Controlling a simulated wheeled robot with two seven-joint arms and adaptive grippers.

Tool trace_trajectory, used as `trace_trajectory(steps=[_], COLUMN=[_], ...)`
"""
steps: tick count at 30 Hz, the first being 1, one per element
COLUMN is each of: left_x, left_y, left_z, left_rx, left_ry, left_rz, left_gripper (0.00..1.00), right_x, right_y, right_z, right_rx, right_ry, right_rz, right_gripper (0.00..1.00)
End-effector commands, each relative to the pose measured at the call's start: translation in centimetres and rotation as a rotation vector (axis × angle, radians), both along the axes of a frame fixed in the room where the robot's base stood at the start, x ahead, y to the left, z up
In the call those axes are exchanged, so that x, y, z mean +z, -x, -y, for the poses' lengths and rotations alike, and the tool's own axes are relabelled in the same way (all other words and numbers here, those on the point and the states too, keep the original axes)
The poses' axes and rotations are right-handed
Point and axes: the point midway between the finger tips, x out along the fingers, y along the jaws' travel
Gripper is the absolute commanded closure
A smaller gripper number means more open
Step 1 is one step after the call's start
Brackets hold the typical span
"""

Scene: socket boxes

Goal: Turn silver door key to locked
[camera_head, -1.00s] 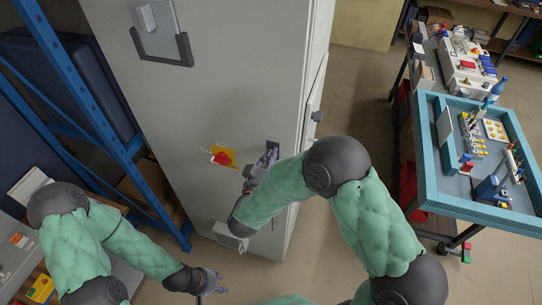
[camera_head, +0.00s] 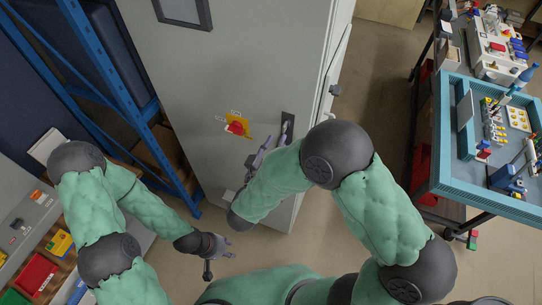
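The tall grey cabinet (camera_head: 190,70) stands in front of me. Its door carries a red rotary switch (camera_head: 235,128) on a yellow plate and a dark handle plate with a silver piece (camera_head: 286,128) near the right edge. I cannot make out the silver key itself. My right gripper (camera_head: 262,150) is by the door, just left of and below the handle plate; its fingers look apart, and I cannot tell whether they touch anything. My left gripper (camera_head: 224,248) is low in front of the cabinet, away from the door, its fingers apart and seemingly empty.
A blue rack (camera_head: 110,75) stands close at the cabinet's left. A cart with a teal-rimmed tray (camera_head: 490,205) stands at the right. A grey bench with red and yellow bins (camera_head: 38,270) is at lower left. Open floor (camera_head: 375,110) lies between cabinet and cart.

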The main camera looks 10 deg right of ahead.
Motion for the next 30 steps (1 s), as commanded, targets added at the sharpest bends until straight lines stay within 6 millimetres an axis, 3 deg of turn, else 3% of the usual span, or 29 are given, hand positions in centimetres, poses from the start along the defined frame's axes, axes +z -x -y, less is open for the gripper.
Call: trace_trajectory(steps=[6, 12, 30], left_x=[0.0, 0.0, 0.0], left_y=[0.0, 0.0, 0.0], left_z=[0.0, 0.0, 0.0], left_rx=[0.000, 0.000, 0.000], left_ry=[0.000, 0.000, 0.000], left_rz=[0.000, 0.000, 0.000], left_gripper=[0.60, 0.60, 0.60], right_x=[0.0, 0.0, 0.0], right_y=[2.6, 3.8, 4.1], right_z=[-1.9, -2.6, -2.7], right_rx=[0.004, 0.002, -0.001], right_ry=[0.001, 0.001, 0.001], right_rz=[0.001, 0.000, -0.001], right_gripper=[0.60, 0.60, 0.60])
